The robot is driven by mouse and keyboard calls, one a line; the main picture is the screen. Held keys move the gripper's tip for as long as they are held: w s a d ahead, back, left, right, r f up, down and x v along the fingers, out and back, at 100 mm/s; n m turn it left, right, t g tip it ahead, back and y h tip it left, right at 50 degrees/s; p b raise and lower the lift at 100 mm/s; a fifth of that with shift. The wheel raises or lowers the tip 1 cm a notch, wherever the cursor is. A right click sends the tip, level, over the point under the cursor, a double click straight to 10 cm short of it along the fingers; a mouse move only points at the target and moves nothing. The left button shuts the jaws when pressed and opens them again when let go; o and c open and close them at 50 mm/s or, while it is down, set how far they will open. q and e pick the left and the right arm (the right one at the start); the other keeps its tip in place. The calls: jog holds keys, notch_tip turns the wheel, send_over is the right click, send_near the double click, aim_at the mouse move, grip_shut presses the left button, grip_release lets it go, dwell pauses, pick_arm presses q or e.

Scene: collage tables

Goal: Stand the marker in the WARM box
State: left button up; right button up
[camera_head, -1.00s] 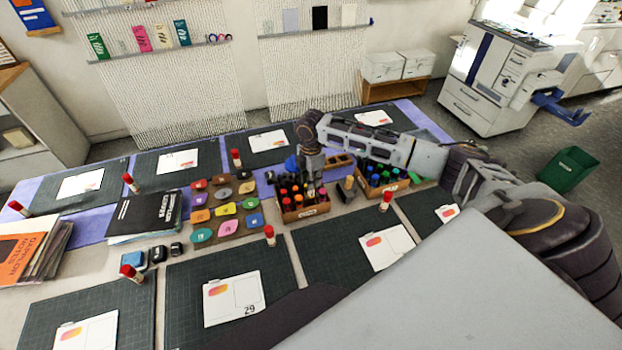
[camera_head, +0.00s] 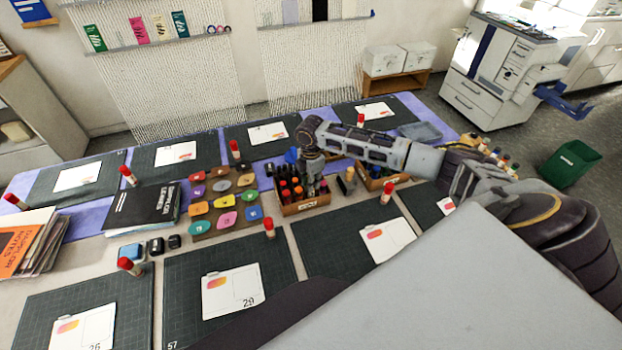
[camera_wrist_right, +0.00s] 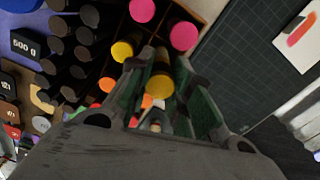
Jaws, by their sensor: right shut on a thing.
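My right gripper (camera_head: 314,185) points down at the left marker box (camera_head: 303,209), among the markers there. In the right wrist view its fingers (camera_wrist_right: 155,95) are shut on a yellow-capped marker (camera_wrist_right: 159,85). The fingers hide its lower part, and I cannot tell whether it touches the box floor. Pink, yellow and orange caps show around it, with dark caps to the left. The box label is too small to read. A second marker box (camera_head: 372,184) stands to the right, partly behind my arm. My left gripper is not in view.
A board of coloured pads (camera_head: 223,206) lies left of the box. Cutting mats (camera_head: 330,250) with cards and red-capped sticks (camera_head: 269,228) surround the middle. A black folder (camera_head: 143,207) lies further left. In the wrist view a 500 g weight (camera_wrist_right: 25,44) is near the box.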

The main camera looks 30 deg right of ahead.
jog(key=shift+f, duration=1.1)
jog(key=o, duration=0.8)
jog(key=shift+r, duration=6.05)
jog(key=shift+f, duration=0.1)
